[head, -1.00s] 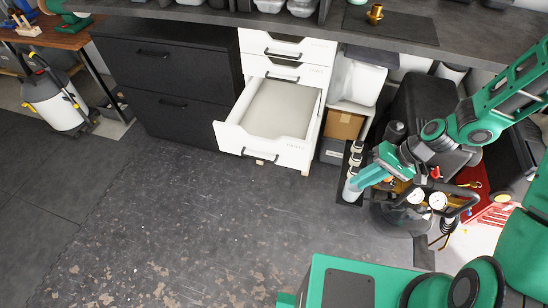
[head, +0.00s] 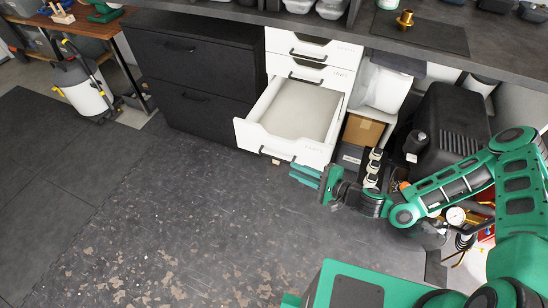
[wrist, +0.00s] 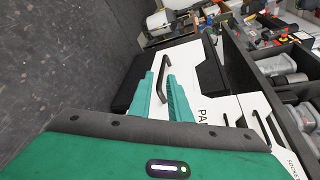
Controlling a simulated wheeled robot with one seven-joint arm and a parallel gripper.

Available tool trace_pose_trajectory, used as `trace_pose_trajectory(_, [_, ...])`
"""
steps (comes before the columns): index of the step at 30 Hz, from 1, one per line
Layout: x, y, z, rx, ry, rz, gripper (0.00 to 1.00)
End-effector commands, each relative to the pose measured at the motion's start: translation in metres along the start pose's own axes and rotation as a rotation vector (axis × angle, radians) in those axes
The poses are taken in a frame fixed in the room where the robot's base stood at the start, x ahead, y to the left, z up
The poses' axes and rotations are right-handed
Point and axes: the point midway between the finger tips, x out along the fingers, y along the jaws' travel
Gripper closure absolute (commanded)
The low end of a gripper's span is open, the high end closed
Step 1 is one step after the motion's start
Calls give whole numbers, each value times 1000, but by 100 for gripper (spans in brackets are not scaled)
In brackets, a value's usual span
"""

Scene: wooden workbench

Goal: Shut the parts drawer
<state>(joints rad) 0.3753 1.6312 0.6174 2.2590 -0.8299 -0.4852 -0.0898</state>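The parts drawer (head: 312,151) is the lowest white drawer visible in the cabinet and is pulled far out. It looks empty inside, with a pale grey bottom. Its dark handle (head: 272,154) is low on the front panel. My gripper (head: 293,173) is in front of the drawer, just below and right of the handle in the head view. In the wrist view my gripper (wrist: 161,75) has its two green fingers apart with nothing held. The dark handle (wrist: 164,68) appears beyond and between the fingertips; contact cannot be told.
Two shut white drawers (head: 322,76) are above the open one. A black cabinet (head: 190,85) stands to the left. A cardboard box (head: 363,130), a black case (head: 450,125) and bottles stand to the right. The floor (head: 180,220) in front is clear.

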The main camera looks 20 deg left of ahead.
Motion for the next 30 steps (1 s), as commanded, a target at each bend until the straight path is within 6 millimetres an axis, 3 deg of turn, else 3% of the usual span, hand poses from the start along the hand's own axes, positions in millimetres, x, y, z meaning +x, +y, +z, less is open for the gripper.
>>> trace_pose_trajectory(11, [21,-1,-3,93,46,-62,83])
trace_pose_trajectory(24, [93,-6,-6,90,45,-62,83])
trace_pose_trajectory(30, [113,-7,-7,92,46,-61,83])
